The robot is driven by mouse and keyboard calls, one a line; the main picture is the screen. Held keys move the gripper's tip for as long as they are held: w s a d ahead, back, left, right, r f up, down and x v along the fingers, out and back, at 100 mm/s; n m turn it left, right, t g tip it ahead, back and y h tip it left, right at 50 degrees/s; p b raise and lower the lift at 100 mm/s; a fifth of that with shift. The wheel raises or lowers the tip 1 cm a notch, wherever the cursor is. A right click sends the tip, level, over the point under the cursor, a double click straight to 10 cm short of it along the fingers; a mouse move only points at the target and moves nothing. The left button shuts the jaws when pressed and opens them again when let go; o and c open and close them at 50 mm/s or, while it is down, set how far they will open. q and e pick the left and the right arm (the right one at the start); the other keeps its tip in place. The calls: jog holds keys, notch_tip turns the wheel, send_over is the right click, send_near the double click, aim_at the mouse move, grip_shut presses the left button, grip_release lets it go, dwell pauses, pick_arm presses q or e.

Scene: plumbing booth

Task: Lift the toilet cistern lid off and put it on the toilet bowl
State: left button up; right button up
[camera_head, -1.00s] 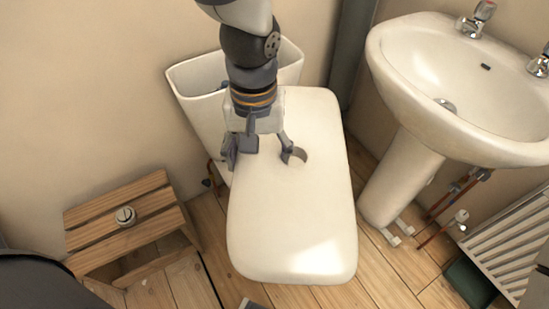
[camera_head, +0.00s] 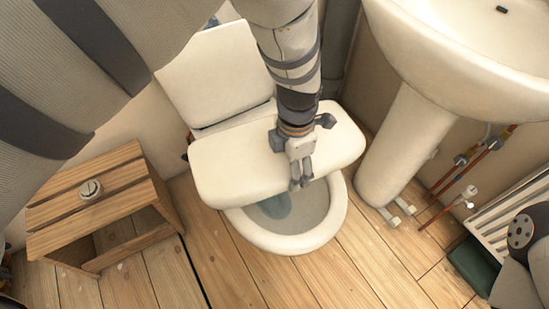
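The white cistern lid (camera_head: 235,165) lies crosswise over the rear of the toilet bowl (camera_head: 290,243). The front of the bowl shows open, with bluish water inside. I cannot tell whether the lid rests on the bowl or is just above it. My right gripper is out of view.
A wooden step stool (camera_head: 85,190) with a small round fitting (camera_head: 90,190) on it stands at the left. The sink (camera_head: 460,90) and its pedestal (camera_head: 395,155) stand close on the right, near pipes (camera_head: 455,180) and a white radiator (camera_head: 510,215). The floor (camera_head: 330,280) in front is clear.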

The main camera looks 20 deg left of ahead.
pick_arm(q)
jog(key=shift+w+d+f+n, duration=0.45)
jog(key=shift+f+n, duration=0.15)
jog(key=shift+n, duration=0.2)
notch_tip(320, 180, down, 9)
jog(key=b, duration=0.7)
jog(key=shift+f, duration=0.2)
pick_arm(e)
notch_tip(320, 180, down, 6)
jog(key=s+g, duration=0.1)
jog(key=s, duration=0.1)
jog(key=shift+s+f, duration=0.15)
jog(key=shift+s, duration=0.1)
pick_arm(q)
jog(key=o, duration=2)
jog(key=shift+s, duration=0.1)
jog(key=shift+o, duration=0.2)
jog(key=shift+s, duration=0.1)
